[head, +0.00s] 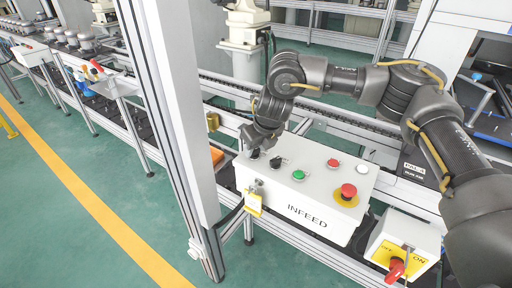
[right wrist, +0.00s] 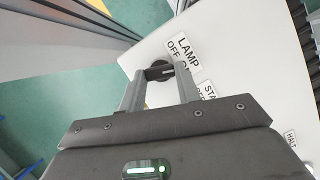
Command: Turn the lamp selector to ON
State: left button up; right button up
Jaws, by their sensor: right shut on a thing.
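The white INFEED control box (head: 310,190) stands on the conveyor frame, with the lamp selector (head: 254,154), a small black knob, at the left end of its top. My right gripper (head: 256,145) is over that knob. In the right wrist view, the lamp selector (right wrist: 158,71) sits between the fingertips of my right gripper (right wrist: 159,84), which is shut on it. The LAMP label (right wrist: 186,54) with OFF and ON is just beyond it. The fingers hide part of the knob, and I cannot tell which mark it points to. My left gripper is not in view.
The box top also has another black selector (head: 277,162), a green button (head: 298,175), a red button (head: 333,163), a white button (head: 362,168) and a red emergency stop (head: 348,191). A yellow tag (head: 253,202) hangs in front. An upright metal post (head: 178,110) stands close left.

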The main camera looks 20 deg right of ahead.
jog(key=shift+m, duration=0.3)
jog(key=o, duration=1)
jog(key=shift+r, duration=0.1)
jog(key=b+v, duration=0.1)
jog(key=v, duration=0.9)
jog(key=shift+s+a+r, duration=0.1)
jog(key=shift+s+r, duration=0.1)
jog(key=shift+r, duration=0.1)
